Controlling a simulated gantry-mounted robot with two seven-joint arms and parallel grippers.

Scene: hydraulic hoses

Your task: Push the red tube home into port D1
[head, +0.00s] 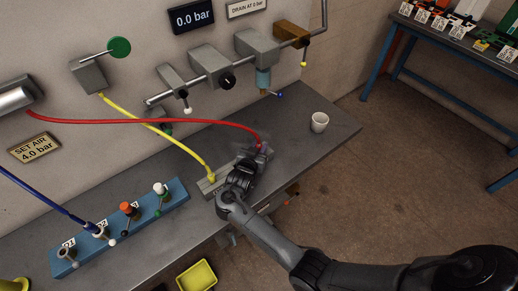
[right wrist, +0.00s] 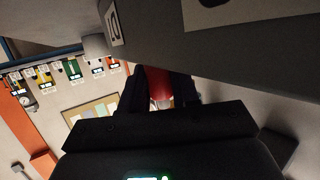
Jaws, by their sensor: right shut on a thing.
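The red tube (head: 150,121) runs from the grey cylinder (head: 14,95) on the wall at left to my right gripper (head: 254,158) at the grey port block (head: 212,186). In the right wrist view, my right gripper (right wrist: 160,92) is shut on the red tube's end (right wrist: 160,86), which shows between its dark fingers. The block fills the top of that view, with partly cut-off white labels. The gripper and arm cover part of the block in the head view. I cannot read D1 or tell how deep the tube end sits. My left gripper is not in view.
A yellow tube (head: 150,127) ends in the port block, left of my gripper. A blue manifold (head: 68,258) with several valves and a blue tube (head: 40,195) stands at left. A white cup (head: 320,122) stands to the right. The bench (head: 295,145) around the cup is clear.

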